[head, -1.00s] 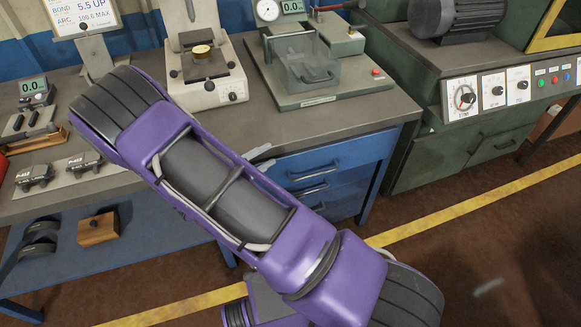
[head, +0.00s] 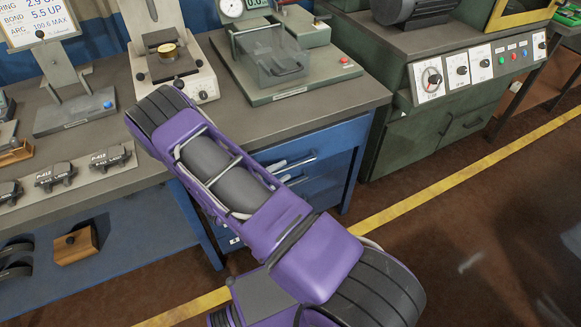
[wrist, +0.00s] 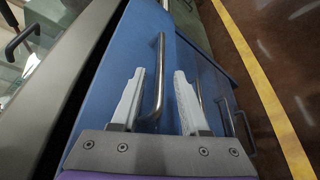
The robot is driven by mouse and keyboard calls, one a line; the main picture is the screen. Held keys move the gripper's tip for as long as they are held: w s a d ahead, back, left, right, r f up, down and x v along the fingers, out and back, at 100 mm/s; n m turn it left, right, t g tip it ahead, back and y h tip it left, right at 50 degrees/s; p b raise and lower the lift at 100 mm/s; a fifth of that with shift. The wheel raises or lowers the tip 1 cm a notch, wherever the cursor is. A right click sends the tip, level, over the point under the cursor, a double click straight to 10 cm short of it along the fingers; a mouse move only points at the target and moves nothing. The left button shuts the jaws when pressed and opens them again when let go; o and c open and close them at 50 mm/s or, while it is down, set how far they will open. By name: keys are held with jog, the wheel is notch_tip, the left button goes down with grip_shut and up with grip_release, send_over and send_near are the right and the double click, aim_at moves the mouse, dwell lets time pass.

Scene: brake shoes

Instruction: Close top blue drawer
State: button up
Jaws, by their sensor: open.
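The top blue drawer (head: 333,146) is under the right end of the grey workbench. Its front also shows in the wrist view (wrist: 107,78), with a dark strip between it and the bench edge. How far it stands out is hard to tell. Its metal bar handle (wrist: 160,65) runs between the two pale fingers of my gripper (wrist: 159,76). The fingers are apart, one on each side of the bar, with no clear grip on it. In the head view my gripper (head: 290,170) is at the drawer front, partly hidden by my purple arm.
Lower drawer handles (wrist: 246,130) lie to the right of the top one. A tester with a clear box (head: 272,57) stands on the bench (head: 215,125) above. A green machine cabinet (head: 425,140) stands to the right. A yellow floor line (head: 420,195) crosses open floor.

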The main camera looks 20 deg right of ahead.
aim_at(287, 169)
jog(key=shift+x, duration=2.25)
jog(key=shift+c, duration=0.2)
grip_shut()
